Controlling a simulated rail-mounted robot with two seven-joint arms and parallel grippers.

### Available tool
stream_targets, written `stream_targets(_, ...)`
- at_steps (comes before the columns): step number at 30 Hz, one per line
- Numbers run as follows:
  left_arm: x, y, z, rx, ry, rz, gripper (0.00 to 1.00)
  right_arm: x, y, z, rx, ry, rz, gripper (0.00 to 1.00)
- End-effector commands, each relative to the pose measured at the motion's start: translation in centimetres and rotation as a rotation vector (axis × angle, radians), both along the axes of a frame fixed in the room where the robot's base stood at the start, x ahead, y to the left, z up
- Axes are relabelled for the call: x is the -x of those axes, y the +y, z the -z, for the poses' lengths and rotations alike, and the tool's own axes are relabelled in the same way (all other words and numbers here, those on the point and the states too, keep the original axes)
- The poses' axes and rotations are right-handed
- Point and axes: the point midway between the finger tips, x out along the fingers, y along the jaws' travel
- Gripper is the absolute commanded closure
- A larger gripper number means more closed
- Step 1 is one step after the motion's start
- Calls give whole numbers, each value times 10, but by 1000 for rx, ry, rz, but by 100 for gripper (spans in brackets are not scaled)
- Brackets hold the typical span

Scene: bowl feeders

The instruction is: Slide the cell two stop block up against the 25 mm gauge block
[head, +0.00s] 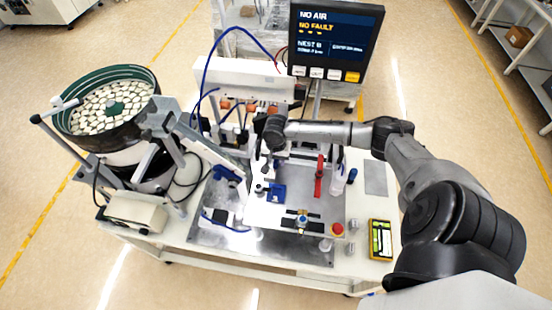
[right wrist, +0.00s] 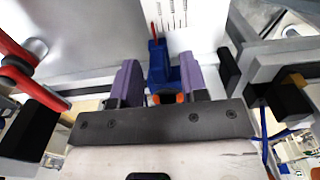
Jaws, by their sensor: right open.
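A blue stop block (head: 277,193) sits on the pale plate in the middle of the bench. In the right wrist view, the blue block (right wrist: 158,62) has a thin red pointer beside a printed scale (right wrist: 175,14). My right gripper (head: 263,187) is low over the plate, close to the block. In its wrist view, the two purple-grey fingers (right wrist: 158,80) are apart, one on each side of the blue block. Whether they touch it cannot be told. An orange part shows low between the fingers. I cannot clearly pick out the gauge block. My left gripper is out of view.
A red lever (head: 319,176) and a clear bottle (head: 338,181) stand right of the plate. A bowl feeder (head: 110,105) is at left. A screen (head: 335,40) rises at the back. A yellow device (head: 380,240) and red button (head: 337,230) are at front right.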

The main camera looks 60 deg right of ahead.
Motion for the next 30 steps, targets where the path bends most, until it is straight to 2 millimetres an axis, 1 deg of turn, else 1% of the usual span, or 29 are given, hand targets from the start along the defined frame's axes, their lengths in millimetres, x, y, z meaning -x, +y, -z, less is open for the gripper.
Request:
stream_targets(2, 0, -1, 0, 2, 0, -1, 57, 0, 0, 0, 0, 0, 0, 62)
stream_targets(14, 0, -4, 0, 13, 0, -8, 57, 0, 0, -1, 0, 0, 0, 100)
stream_targets(25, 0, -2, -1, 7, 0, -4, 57, -1, 0, -1, 0, 0, 0, 100)
stream_targets(30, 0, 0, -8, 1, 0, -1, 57, -13, 4, -2, -3, -2, 2, 100)
